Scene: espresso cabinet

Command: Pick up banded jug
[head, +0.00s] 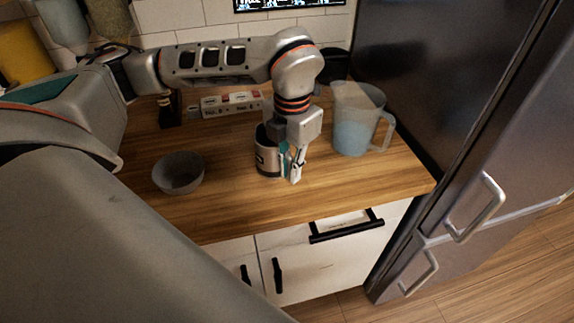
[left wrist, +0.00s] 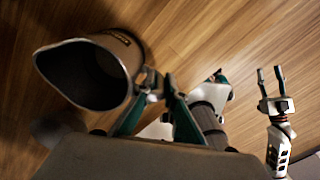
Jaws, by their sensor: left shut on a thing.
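The banded jug (head: 266,152) is a small metal jug with a dark band, standing on the wooden counter or just above it; I cannot tell which. In the left wrist view I look into its dark mouth and pale rim (left wrist: 92,72), with the spout pointing left. My left gripper (head: 293,170) reaches down on the jug's right side and is shut on it. The green-backed fingers (left wrist: 158,88) meet at the jug's side; whether they hold wall or handle is hidden. My right gripper (left wrist: 270,80) shows in the left wrist view, its two fingers apart and empty.
A clear pitcher with bluish contents (head: 357,122) stands close to the right of my gripper. A grey bowl (head: 179,172) is to the left. The fridge (head: 470,150) bounds the right side. The front counter is clear.

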